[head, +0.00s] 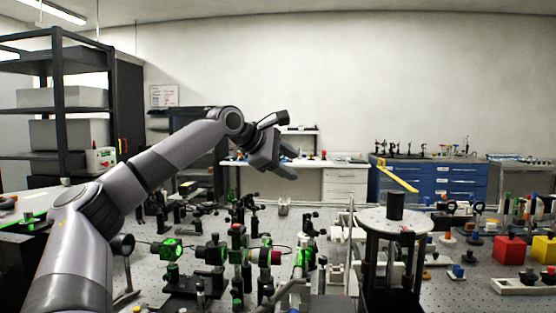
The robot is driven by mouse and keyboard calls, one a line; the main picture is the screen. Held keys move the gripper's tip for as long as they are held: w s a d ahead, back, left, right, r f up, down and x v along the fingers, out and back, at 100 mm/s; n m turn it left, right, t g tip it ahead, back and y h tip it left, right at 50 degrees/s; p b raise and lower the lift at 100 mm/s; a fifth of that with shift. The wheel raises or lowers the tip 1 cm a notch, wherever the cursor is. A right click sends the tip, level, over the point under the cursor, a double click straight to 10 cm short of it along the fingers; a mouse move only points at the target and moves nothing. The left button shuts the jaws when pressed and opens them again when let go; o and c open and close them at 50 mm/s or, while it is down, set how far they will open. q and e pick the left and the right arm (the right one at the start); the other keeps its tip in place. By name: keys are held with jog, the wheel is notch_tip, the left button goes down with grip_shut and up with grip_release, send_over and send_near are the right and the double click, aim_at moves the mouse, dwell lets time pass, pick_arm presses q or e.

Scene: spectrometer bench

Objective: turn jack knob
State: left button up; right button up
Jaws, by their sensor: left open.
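My left gripper (287,162) is in the upper middle of the head view, at the end of my raised left arm. It is open with nothing between its fingers, in the air above the far part of the optical bench (335,280). I cannot make out a jack or its knob for certain among the crowded parts. A round grey platform (375,222) on dark posts stands at the front right with a black cylinder (396,206) on it, well apart from my left gripper. My right gripper is not in view.
Several green-lit optical mounts (211,251) crowd the bench's front middle. A red block (509,249) and a yellow block (543,249) stand at the right. A dark shelf rack (64,108) is at the left, and blue drawers (440,182) stand behind the bench.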

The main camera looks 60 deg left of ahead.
pick_arm(q)
jog(key=shift+s+a+r+t+y, duration=0.3)
jog(key=shift+s+a+r, duration=0.3)
jog(key=shift+r, duration=0.1)
